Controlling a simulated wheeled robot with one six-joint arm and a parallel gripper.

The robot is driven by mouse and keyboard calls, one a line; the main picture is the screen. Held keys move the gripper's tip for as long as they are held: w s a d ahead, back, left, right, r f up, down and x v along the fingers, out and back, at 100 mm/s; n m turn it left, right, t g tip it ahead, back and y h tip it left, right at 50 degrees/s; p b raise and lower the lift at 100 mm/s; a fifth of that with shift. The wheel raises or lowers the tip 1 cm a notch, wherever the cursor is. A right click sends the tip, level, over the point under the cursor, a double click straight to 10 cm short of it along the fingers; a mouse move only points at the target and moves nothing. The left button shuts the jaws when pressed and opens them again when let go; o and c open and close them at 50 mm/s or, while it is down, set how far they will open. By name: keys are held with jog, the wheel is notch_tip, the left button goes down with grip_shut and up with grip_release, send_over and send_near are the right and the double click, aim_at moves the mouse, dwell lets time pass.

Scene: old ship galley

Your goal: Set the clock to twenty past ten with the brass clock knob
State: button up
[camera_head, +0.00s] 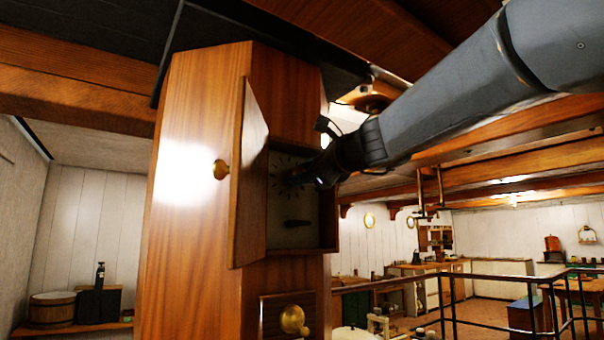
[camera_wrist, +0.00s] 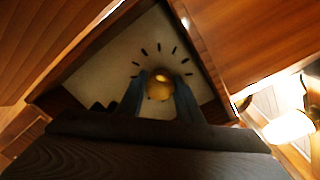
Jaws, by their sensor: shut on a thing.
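The clock face (camera_head: 277,205) sits inside a tall wooden case (camera_head: 185,200) whose small door (camera_head: 250,180) stands open to the left. Dark hour marks ring the face; a dark bar shows low in the opening. In the wrist view the pale face (camera_wrist: 140,52) appears rotated, with marks around the brass clock knob (camera_wrist: 160,85). My gripper (camera_wrist: 160,92) is shut on this knob, one bluish finger on each side. In the head view my gripper (camera_head: 297,178) reaches into the case from the right and covers the knob. The hands' positions cannot be read.
Another round brass knob (camera_head: 292,319) is on a panel below the opening. The case walls close in around my gripper. A dark railing (camera_head: 440,276) runs at the lower right; ceiling beams hang overhead.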

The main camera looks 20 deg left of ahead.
jog(key=shift+r, duration=0.2)
jog(key=o, duration=0.9)
jog(key=shift+a, duration=0.1)
jog(key=shift+o, duration=0.7)
jog(key=shift+f, duration=0.1)
jog(key=b+v, duration=0.2)
jog(key=v, duration=0.6)
jog(key=shift+b, duration=0.3)
jog(key=shift+w+f, duration=0.1)
jog(key=shift+f, duration=0.05)
